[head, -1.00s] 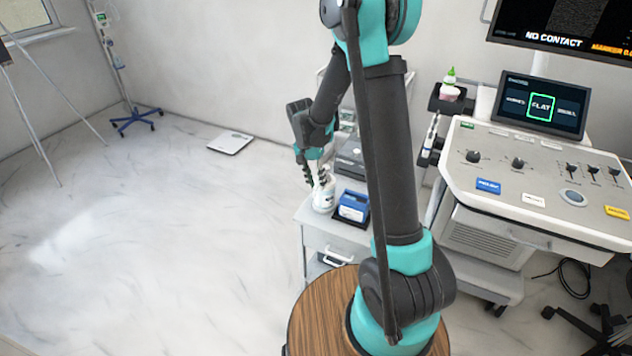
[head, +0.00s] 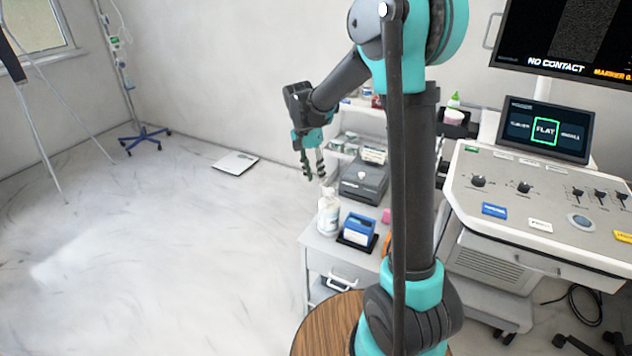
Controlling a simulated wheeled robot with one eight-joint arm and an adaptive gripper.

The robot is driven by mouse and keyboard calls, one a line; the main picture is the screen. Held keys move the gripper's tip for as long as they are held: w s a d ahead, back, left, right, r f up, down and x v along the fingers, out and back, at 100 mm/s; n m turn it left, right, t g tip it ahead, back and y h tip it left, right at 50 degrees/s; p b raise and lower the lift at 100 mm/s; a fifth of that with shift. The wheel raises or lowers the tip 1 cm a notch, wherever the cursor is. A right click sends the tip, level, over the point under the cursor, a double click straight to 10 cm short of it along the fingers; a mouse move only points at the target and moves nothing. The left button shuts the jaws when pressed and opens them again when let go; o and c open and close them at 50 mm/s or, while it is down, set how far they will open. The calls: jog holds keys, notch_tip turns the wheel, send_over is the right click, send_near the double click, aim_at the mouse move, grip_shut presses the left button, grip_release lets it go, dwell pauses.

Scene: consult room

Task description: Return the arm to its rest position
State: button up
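My arm rises from the round wooden-topped base (head: 325,328) and bends over at the top. My gripper (head: 314,178) hangs from its end, pointing down, above the front of the small white cart (head: 318,243). Its two dark fingers are apart with a gap between them, and nothing shows between them. A white pump bottle (head: 328,217) stands upright on the cart below the fingertips, apart from them as far as I can see. My upright arm link hides part of the cart's right side.
A blue box (head: 358,228) and a grey device (head: 364,178) sit on the cart. The ultrasound console (head: 545,205) with screens stands at the right. A drip stand (head: 144,138) and a floor scale (head: 235,163) are at the back left.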

dwell(0.3)
jog(key=s+d+f+n+t, duration=0.1)
jog(key=s+d+f+n, duration=0.1)
jog(key=s+d, duration=0.2)
jog(key=s+d+f+n+t+y, duration=0.1)
jog(key=s+d, duration=0.3)
jog(key=s, duration=0.7)
jog(key=s+d+f+n+t, duration=0.2)
jog(key=s+d+n+t, duration=0.1)
jog(key=s+d, duration=0.2)
jog(key=shift+s+f+n+y, duration=0.3)
jog(key=shift+s+f+y, duration=0.1)
jog(key=shift+s, duration=0.75)
